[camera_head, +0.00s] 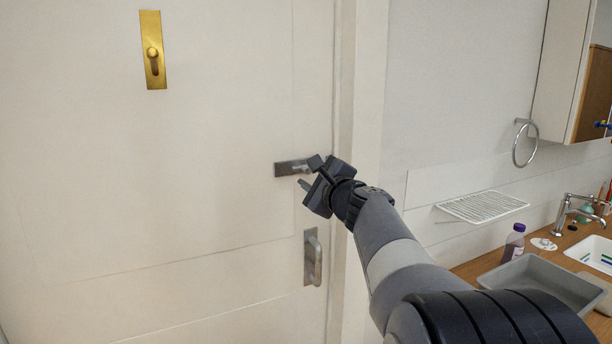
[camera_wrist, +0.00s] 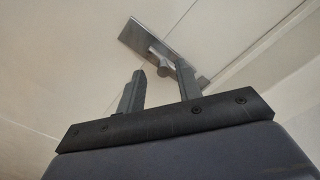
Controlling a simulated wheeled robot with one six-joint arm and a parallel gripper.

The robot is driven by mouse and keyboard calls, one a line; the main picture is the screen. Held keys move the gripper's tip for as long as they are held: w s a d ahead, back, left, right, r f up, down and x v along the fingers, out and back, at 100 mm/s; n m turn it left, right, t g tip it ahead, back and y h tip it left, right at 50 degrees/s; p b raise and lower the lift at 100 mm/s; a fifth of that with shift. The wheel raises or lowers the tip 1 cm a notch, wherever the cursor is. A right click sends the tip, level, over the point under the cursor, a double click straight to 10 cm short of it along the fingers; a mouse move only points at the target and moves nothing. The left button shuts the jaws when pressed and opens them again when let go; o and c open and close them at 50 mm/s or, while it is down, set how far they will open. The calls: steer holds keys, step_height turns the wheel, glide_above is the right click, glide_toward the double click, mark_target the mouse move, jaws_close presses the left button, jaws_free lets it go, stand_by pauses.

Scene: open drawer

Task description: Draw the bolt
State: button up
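The bolt (camera_head: 285,169) is a small grey metal plate with a knob, mounted on the white door near its right edge. My gripper (camera_head: 308,174) is at the bolt's right end and hides part of it. In the wrist view, the bolt's plate (camera_wrist: 144,37) lies slantwise beyond the fingers. Its knob shows between the fingertips of my gripper (camera_wrist: 161,70). The two fingers are apart, with a gap visible around the knob. I cannot tell whether either finger touches it.
A grey pull handle (camera_head: 313,258) is on the door below the bolt, and a brass plate with a knob (camera_head: 153,52) is higher at left. The door frame (camera_head: 362,90) stands right of the bolt. A counter with a grey tray (camera_head: 545,290) is at lower right.

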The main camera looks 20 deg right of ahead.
mark_target(308, 172)
steer(key=s, duration=0.7)
steer(key=shift+s+b, duration=0.3)
steer(key=shift+b, duration=0.1)
steer(key=shift+d, duration=0.1)
steer(key=w+p, duration=0.2)
steer(key=w, duration=0.8)
steer(key=shift+w+r, duration=0.1)
steer(key=shift+w, duration=0.25)
steer(key=d+p, duration=0.1)
steer(key=d, duration=0.2)
steer(key=shift+w+d, duration=0.1)
steer(key=shift+w, duration=0.05)
